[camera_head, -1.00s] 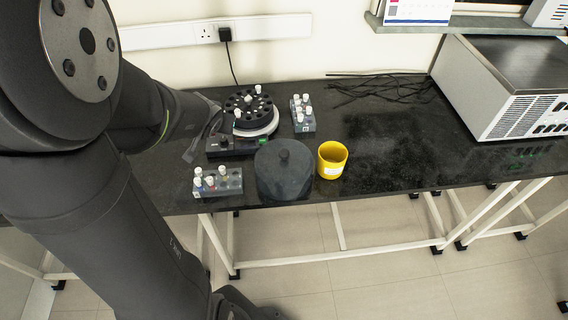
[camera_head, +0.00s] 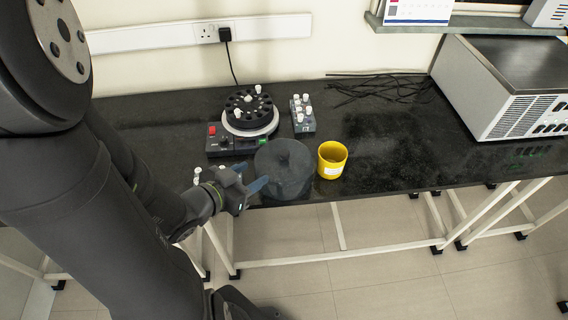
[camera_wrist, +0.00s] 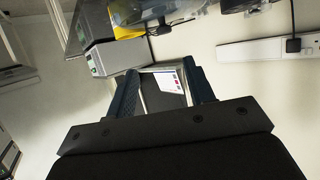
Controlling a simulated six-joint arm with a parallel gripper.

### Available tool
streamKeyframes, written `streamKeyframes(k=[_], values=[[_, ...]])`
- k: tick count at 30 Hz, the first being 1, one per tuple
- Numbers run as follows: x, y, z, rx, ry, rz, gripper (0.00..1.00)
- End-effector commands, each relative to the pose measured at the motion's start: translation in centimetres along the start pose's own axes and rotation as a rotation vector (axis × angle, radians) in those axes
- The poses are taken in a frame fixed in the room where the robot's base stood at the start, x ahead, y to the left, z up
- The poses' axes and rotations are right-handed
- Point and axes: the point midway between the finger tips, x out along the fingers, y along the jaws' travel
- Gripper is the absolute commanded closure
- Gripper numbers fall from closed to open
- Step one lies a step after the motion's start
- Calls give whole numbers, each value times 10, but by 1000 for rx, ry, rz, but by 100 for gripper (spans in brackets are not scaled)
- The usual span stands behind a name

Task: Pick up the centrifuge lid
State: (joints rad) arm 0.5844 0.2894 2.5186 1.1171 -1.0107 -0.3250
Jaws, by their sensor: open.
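The centrifuge lid (camera_head: 285,175) is a dark grey round cover with a small knob on top. It sits on the black bench near the front edge, in front of the centrifuge (camera_head: 250,135), whose rotor is uncovered and holds several white-capped tubes. My gripper (camera_head: 251,179) is at the lid's left side, low by the bench's front edge, its fingers pointing right. In the head view I cannot tell whether they touch the lid. In the wrist view my gripper (camera_wrist: 160,70) has its fingers spread with nothing held between them.
A yellow cup (camera_head: 332,160) stands close to the lid's right. A grey tube rack (camera_head: 303,116) stands right of the centrifuge. Another rack, front left, is mostly hidden by my gripper. Black cables and a large white instrument (camera_head: 505,95) lie farther right. The bench between is clear.

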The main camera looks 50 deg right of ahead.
Motion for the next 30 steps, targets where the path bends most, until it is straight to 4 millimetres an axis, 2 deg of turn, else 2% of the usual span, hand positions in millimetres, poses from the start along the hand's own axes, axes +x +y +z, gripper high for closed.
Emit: streamKeyframes(k=[18, 26, 30], values=[[88, 0, 1, 1, -3, 3, 51], [107, -1, 1, 0, -3, -1, 51], [122, -5, 1, 1, -4, 0, 51]])
